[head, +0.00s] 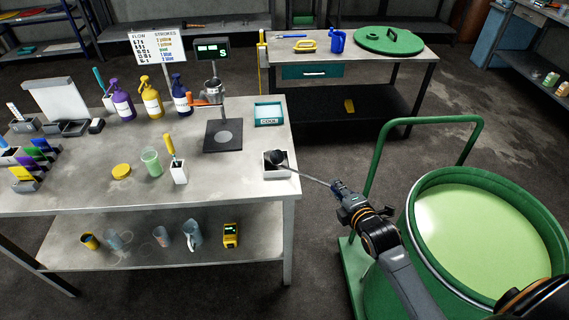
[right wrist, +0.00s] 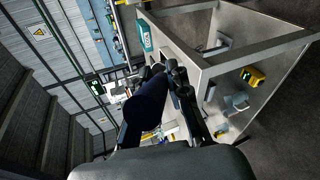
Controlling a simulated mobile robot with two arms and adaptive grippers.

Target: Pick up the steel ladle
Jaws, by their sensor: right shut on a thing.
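The steel ladle (head: 312,179) slants from my right gripper down to the left. My right gripper (head: 342,191) is shut on the ladle's handle end, just off the table's right edge. In the right wrist view the thick dark blue handle (right wrist: 146,100) lies between the fingers and hides much beyond it. My left gripper is not in view.
A green drum (head: 408,222) of pale green liquid stands at the right on a cart with a green push handle (head: 477,135). A second table (head: 400,70) stands behind.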

